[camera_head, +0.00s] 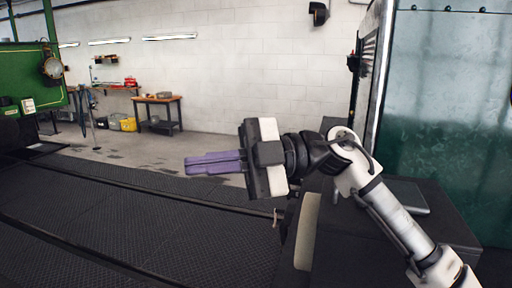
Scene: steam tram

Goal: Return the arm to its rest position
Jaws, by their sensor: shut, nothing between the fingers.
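My gripper (190,165) is in the middle of the head view, with its two purple fingers together and pointing left. Nothing is between the fingers. My arm reaches from the lower right corner up to a bend right of the middle, then runs left to the gripper. The gripper appears in front of the dark ribbed floor and touches nothing that I can see.
A metal and green panel (450,130) stands close on the right. A dark box-like surface (440,225) lies behind and below my arm. A green machine (30,75) stands at the far left. A small workbench (157,100) is by the white wall. The dark ribbed floor (110,215) at left is clear.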

